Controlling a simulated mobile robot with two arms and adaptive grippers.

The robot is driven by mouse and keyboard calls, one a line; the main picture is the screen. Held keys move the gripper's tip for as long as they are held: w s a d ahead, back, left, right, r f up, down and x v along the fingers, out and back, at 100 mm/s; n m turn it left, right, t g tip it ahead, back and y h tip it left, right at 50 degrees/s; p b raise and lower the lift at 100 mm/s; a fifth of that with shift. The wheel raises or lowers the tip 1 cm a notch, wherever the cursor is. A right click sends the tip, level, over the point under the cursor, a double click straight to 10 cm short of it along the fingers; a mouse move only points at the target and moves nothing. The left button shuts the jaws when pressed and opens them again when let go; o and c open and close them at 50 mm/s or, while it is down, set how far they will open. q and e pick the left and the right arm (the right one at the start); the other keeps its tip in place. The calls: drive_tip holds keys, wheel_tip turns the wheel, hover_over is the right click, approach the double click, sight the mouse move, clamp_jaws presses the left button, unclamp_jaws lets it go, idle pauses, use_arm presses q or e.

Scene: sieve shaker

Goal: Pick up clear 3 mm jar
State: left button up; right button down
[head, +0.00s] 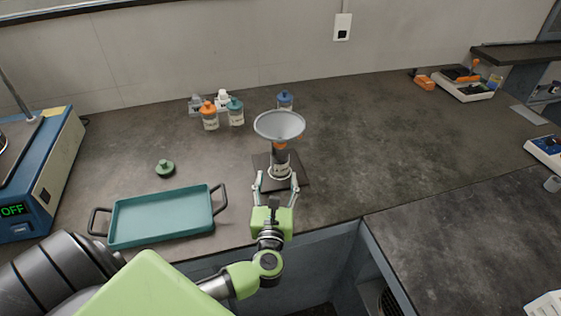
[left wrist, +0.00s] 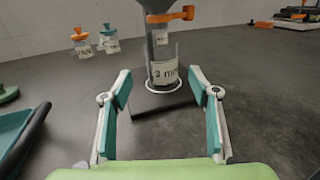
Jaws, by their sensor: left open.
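The clear 3 mm jar (head: 279,170) stands upright on a dark square base on the bench, under a grey funnel (head: 279,125) with an orange clamp. In the left wrist view the clear jar (left wrist: 163,73) shows its "3 mm" label, with the orange clamp (left wrist: 170,14) above it. My left gripper (head: 276,180) is open, its two fingers spread toward the jar from the front. In the left wrist view the fingers of my left gripper (left wrist: 160,90) lie to either side, with the jar centred beyond them. My right gripper is out of view.
A teal tray (head: 160,217) lies left of the jar, with a green lid (head: 165,168) behind it. Bottles with orange (head: 210,115) and teal (head: 236,111) caps stand at the back. A blue machine (head: 40,175) is at far left. The bench right of the jar is clear.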

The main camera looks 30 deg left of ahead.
sight(279, 167)
use_arm(q)
drive_tip(key=x, duration=0.2)
drive_tip(key=p+x, duration=0.1)
drive_tip(key=x, duration=0.5)
drive_tip(key=shift+w+d+f, duration=0.1)
drive_tip(key=shift+w+f, duration=0.05)
drive_tip(key=shift+f, duration=0.2)
drive_tip(key=c, duration=1.2)
